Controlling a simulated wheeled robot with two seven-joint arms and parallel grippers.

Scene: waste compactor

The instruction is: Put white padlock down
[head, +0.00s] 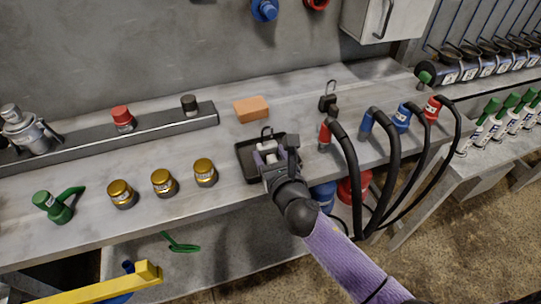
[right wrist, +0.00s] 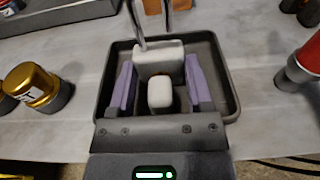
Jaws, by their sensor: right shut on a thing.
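My right gripper (head: 270,157) is over a shallow dark tray (head: 244,159) on the grey bench. Its two purple fingers are shut on the white padlock (right wrist: 160,62), seen between them in the right wrist view. The padlock's shackle points away from the gripper, toward the back of the bench. In the right wrist view the padlock lies within the outline of the tray (right wrist: 228,88). I cannot tell whether it touches the tray floor. A smaller rounded white piece (right wrist: 160,93) shows nearer the palm. My left gripper is not in view.
An orange block (head: 251,109) and a black padlock (head: 328,102) lie behind the tray. Several gold-topped knobs (head: 205,172) stand to its left. A red connector (head: 325,136) and black hoses (head: 352,180) are close on the right. Bare bench lies between these.

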